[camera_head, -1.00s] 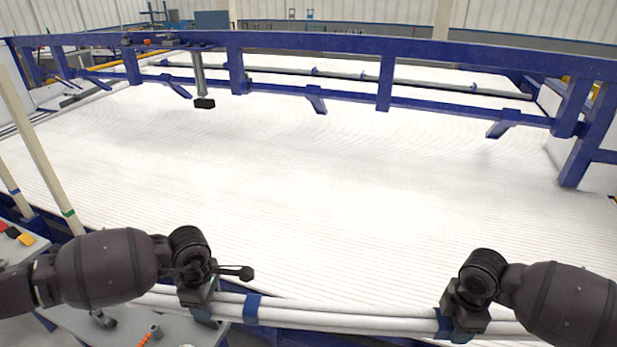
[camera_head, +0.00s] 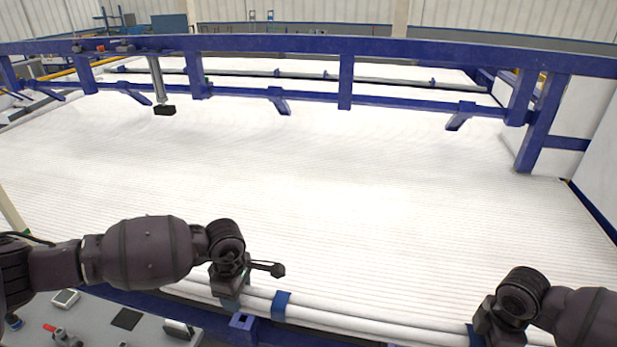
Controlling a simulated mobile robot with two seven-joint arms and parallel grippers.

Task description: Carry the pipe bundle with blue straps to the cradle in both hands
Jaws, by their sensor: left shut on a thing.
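The pipe bundle (camera_head: 340,319) is several long white pipes lying side by side, running across the bottom of the view. Blue straps wrap it, one right of my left gripper (camera_head: 281,304) and one beside my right gripper. My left gripper (camera_head: 228,292) is shut on the bundle, just left of the strap. My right gripper (camera_head: 486,328) is at the bundle near the right strap; its fingers are hidden, so its closure cannot be seen. The bundle's ends are hidden or out of view. I cannot make out the cradle for certain.
A wide white ribbed bed (camera_head: 300,190) fills the middle, with a blue beam frame (camera_head: 345,80) across its far side. A grey worktop (camera_head: 100,318) with small tools lies at lower left. A white panel (camera_head: 590,110) stands at right.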

